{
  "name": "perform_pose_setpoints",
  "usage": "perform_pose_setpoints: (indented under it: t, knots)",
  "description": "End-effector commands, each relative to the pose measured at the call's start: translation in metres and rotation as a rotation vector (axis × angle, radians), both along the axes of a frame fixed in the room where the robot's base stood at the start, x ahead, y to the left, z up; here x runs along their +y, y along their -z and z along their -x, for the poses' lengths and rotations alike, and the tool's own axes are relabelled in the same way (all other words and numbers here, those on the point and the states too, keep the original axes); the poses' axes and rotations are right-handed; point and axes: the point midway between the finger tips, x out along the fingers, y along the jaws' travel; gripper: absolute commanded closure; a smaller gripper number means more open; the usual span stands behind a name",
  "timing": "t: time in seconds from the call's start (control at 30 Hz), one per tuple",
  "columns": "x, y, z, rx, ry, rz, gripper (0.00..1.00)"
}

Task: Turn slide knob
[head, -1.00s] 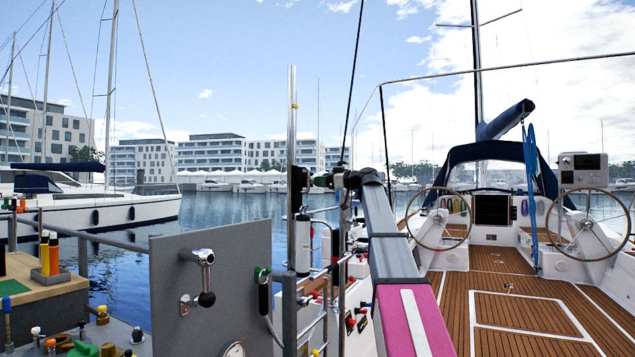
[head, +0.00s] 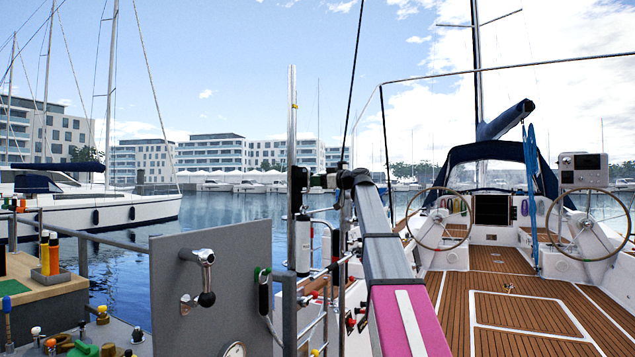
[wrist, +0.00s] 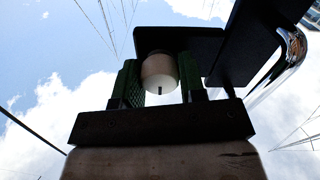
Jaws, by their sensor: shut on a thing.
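The slide knob (wrist: 158,72) is a pale, rounded cylinder with a small dark mark on its face, below a dark block in the wrist view. My gripper (wrist: 160,84) has a green ribbed finger on each side of it and is shut on it. In the head view my gripper (head: 322,184) is small, at the end of my outstretched arm, beside the upright metal post. The knob cannot be made out there.
A dark bracket (wrist: 243,45) and a chrome rail (wrist: 290,55) are close on the right in the wrist view. A grey panel (head: 228,275) with a chrome lever stands left of the metal post (head: 292,130). The boat deck (head: 510,285) on the right is open.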

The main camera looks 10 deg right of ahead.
Motion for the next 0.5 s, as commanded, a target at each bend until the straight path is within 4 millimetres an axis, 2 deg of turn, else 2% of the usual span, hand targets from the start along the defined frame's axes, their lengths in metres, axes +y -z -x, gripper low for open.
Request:
perform_pose_setpoints:
  t: [0.27, 0.5]
  knots:
    - [0.0001, 0.0002, 0.0004, 0.084, -0.001, -0.061, 0.86]
    - [0.0002, 0.0003, 0.0004, 0.242, -0.001, -0.176, 0.86]
